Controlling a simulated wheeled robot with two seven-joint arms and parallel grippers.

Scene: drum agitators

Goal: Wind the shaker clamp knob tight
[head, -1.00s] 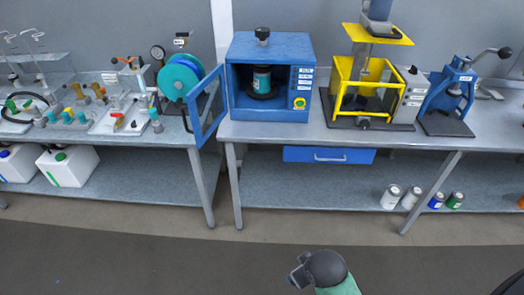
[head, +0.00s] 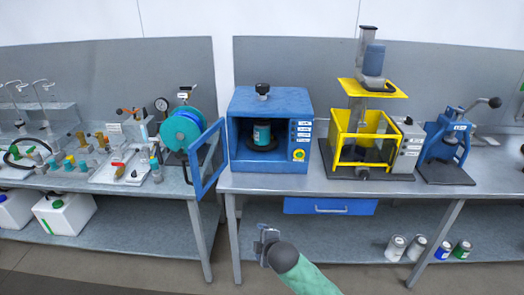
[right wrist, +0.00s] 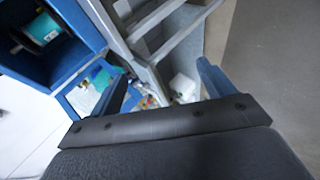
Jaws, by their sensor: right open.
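The shaker is a blue box (head: 242,103) on the bench, with its door (head: 208,158) swung open to the left. A dark clamp knob (head: 262,89) stands on its top. A dark can with a teal label (head: 262,133) sits inside on a round base. My right gripper (head: 266,236) is in front of the bench, below the bench top and apart from the shaker. In the right wrist view its two fingers (right wrist: 165,85) are spread with nothing held between them. That view also shows the can (right wrist: 40,30) in the shaker. My left gripper is not in view.
A yellow-framed mixer (head: 337,148) and a blue press (head: 440,150) stand right of the shaker. A teal reel (head: 181,131) and fittings are on the left bench. A blue drawer (head: 330,206) hangs under the bench top. Several cans stand on the lower shelf.

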